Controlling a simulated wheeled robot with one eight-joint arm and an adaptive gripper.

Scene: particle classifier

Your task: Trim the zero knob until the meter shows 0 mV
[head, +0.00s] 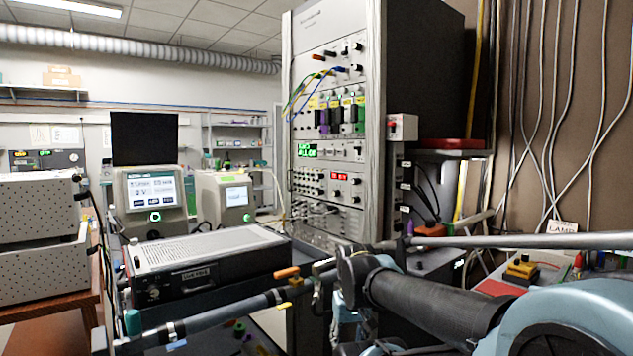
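A tall instrument rack (327,20) stands at the centre. It carries a small red digital display (339,177) and a green digital display (307,151); both are too small to read surely, and I cannot tell which, if either, is the mV meter. Several small knobs sit on its panels, among them a dark knob (357,47) near the top. No label shows which one is the zero knob. I cannot make out my gripper in this view. Nothing is seen touching the rack's knobs.
Colored cables (308,88) loop across the rack's front. A perforated-top instrument (205,250) and two screen units (150,200) (222,200) stand left of it. A dark tube (430,300) and a long grey rod (520,241) cross the lower right foreground. Loose cables (550,110) hang on the right wall.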

